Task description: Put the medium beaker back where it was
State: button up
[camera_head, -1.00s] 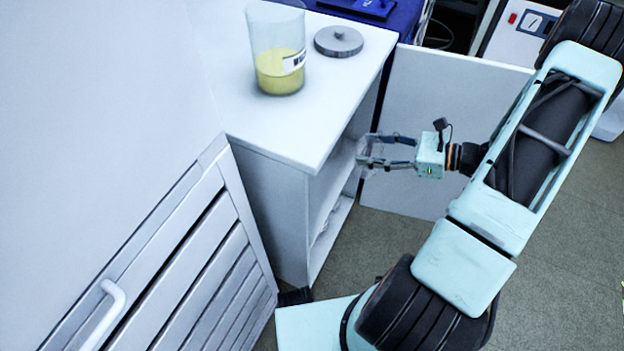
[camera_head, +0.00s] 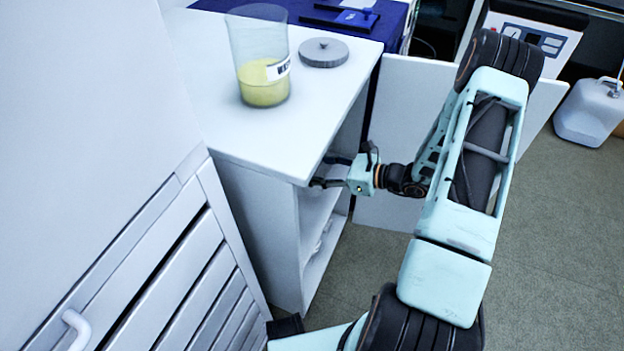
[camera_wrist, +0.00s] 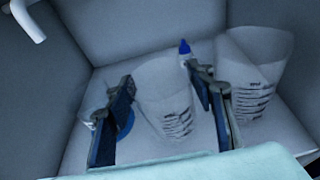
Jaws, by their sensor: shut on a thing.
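The medium beaker (camera_wrist: 165,98) is a clear cup with dark printed marks. In the wrist view it sits between the two fingers of my gripper (camera_wrist: 168,112), which is shut on it. It is inside a pale cabinet compartment; I cannot tell whether its base touches the shelf. In the head view my gripper (camera_head: 335,172) reaches into the open side of the white cabinet (camera_head: 262,215), just under its top. The beaker is hidden there by the cabinet.
A larger clear beaker (camera_wrist: 262,72) stands close to the right finger. A blue-capped bottle (camera_wrist: 184,48) is behind. On the cabinet top are a beaker of yellow liquid (camera_head: 262,82) and a grey round lid (camera_head: 323,52). An open door panel (camera_head: 410,100) is beside my arm.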

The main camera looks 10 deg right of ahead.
jog(key=f, duration=0.2)
jog(key=f+b, duration=0.1)
jog(key=f, duration=0.1)
jog(key=shift+w+a, duration=0.15)
jog(key=shift+a, duration=0.15)
jog(key=shift+r, duration=0.15)
jog(key=o, duration=1.4)
jog(key=shift+c, duration=0.2)
jog(key=shift+d+r, duration=0.1)
jog(key=shift+d, duration=0.1)
jog(key=p+v, duration=0.2)
jog(key=v, duration=0.9)
jog(key=shift+s+d, duration=0.2)
jog(key=shift+s, duration=0.1)
